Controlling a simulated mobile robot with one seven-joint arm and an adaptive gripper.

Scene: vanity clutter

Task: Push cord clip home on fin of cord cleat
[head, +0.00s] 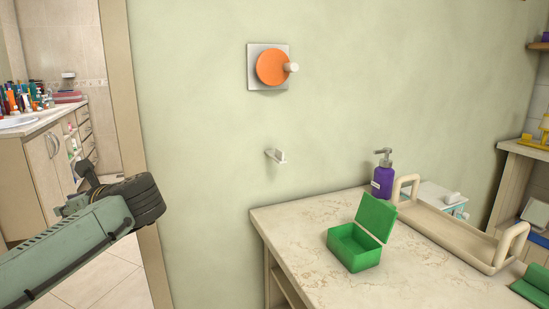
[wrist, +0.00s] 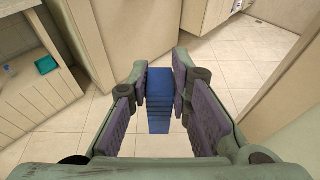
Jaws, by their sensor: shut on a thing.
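The clip is held between the fingers, above the tiled floor and clear of any surface. In the head view my arm is at the left, apart from the cleat, and the clip cannot be seen there. The cleat does not show in the wrist view.
An orange dial (head: 271,68) on a grey plate is on the wall above the cleat. The counter (head: 300,225) holds an open green box (head: 355,246), a purple pump bottle (head: 382,180) and a beige tray (head: 445,232). A doorway frame (head: 122,90) stands near my arm.

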